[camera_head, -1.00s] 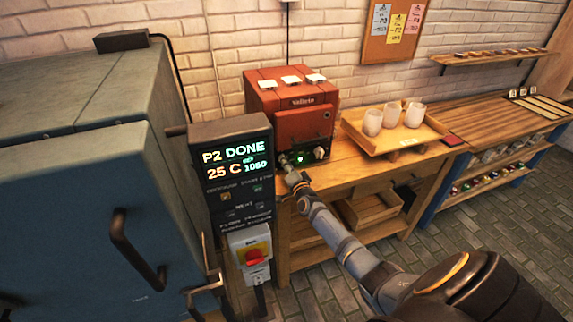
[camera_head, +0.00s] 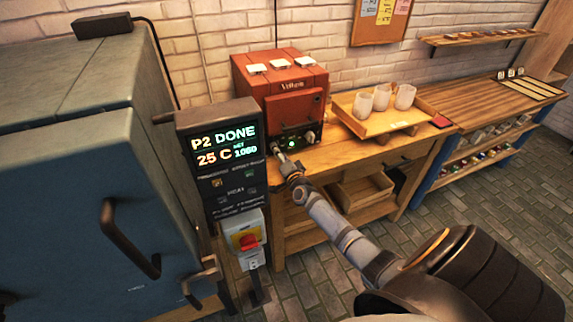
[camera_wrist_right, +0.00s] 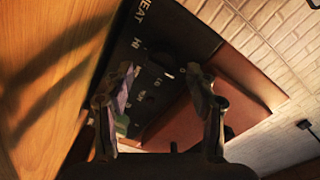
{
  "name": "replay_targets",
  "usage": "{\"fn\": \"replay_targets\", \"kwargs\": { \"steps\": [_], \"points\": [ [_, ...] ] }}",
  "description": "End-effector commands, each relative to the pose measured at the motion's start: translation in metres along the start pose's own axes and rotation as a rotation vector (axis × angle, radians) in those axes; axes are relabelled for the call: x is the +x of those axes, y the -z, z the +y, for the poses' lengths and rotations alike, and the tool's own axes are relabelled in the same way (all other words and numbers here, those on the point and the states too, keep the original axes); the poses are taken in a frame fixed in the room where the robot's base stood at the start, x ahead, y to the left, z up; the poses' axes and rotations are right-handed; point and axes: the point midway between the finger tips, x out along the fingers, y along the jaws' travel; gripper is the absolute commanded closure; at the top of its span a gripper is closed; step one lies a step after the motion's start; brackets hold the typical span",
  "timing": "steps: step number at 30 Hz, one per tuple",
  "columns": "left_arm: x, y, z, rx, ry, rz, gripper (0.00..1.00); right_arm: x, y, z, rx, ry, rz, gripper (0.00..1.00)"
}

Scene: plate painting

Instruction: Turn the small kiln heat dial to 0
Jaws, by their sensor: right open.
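The small kiln (camera_head: 292,108) is red and stands on a wooden bench, with a dark control panel along its lower front. In the right wrist view, the black heat dial (camera_wrist_right: 170,56) sits on that panel, with a "HEAT" label and "HI" marking nearby. A small white mark shows by the dial, but I cannot read its setting. My right gripper (camera_head: 280,158) is at the left part of the panel and hides some of it. In the wrist view my right gripper (camera_wrist_right: 160,76) is open, its fingers on either side of the dial's area; contact is unclear. My left gripper is out of view.
The large blue kiln (camera_head: 70,190) and its control box (camera_head: 190,135), reading "P2 DONE", stand close on the left. A wooden tray (camera_head: 372,128) with white cups is right of the small kiln. Tiled floor (camera_head: 480,220) is free at right.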

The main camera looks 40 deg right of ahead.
Motion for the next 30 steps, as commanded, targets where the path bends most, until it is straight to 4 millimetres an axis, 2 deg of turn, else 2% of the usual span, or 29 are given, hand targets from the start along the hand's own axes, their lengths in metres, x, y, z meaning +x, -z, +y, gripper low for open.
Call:
{"fn": "replay_targets", "kwargs": {
  "steps": [6,12,17,30],
  "points": [
    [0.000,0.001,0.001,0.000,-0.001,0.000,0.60,-0.053,-0.001,0.001,-0.003,-0.001,-0.005,0.43],
    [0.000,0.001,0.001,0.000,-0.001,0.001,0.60,-0.087,-0.001,0.001,-0.004,-0.001,-0.002,0.43],
    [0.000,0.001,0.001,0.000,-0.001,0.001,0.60,-0.096,0.000,0.000,-0.001,-0.001,-0.001,0.43],
    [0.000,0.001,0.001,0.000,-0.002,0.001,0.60,-0.096,0.000,0.000,-0.001,-0.001,-0.001,0.43]
  ]
}}
